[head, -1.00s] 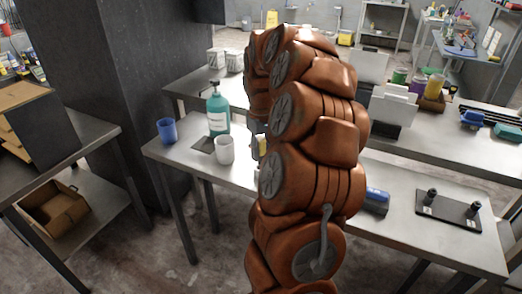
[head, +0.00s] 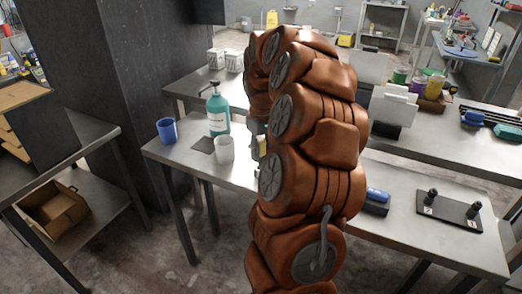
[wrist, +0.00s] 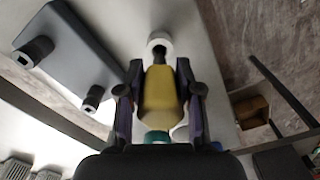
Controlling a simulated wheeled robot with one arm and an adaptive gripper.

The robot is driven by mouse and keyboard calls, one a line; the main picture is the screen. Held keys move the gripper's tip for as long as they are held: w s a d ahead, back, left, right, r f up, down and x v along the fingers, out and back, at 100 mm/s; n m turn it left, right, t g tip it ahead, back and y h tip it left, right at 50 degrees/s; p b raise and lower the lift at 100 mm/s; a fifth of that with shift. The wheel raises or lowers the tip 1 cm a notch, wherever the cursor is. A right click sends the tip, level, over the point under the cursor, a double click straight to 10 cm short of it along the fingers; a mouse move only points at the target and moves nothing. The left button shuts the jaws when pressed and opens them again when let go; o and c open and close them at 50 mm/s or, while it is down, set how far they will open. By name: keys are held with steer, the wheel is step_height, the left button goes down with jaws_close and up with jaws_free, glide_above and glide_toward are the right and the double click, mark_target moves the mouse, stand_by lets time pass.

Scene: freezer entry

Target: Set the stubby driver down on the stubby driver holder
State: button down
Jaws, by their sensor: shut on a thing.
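My gripper (wrist: 160,92) is shut on the stubby driver (wrist: 159,92), whose yellow handle sits between the two fingers. Its dark end points at a white ring-shaped thing (wrist: 167,40) in the wrist view. I cannot tell whether they touch, or whether this ring is the stubby driver holder. In the head view my arm hides most of the gripper; a bit of the yellow handle (head: 262,146) shows at its left edge, right of the white cup. A dark board with two black posts (head: 450,212) lies at the table's right; it also shows in the wrist view (wrist: 75,45).
A white cup (head: 224,150), a teal pump bottle (head: 218,113) and a blue cup (head: 166,131) stand left of my arm. A blue item (head: 377,195) lies right of it. A dark pillar (head: 130,80) rises behind on the left. Clear tabletop (head: 400,232) shows at front right.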

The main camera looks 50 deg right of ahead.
mark_target(261, 162)
steer(key=shift+f+b, duration=1)
steer(key=shift+f, duration=0.95)
steer(key=c, duration=0.7)
jaws_free()
step_height(261, 162, up, 11)
steer(key=shift+d, duration=0.1)
steer(key=shift+r, duration=0.45)
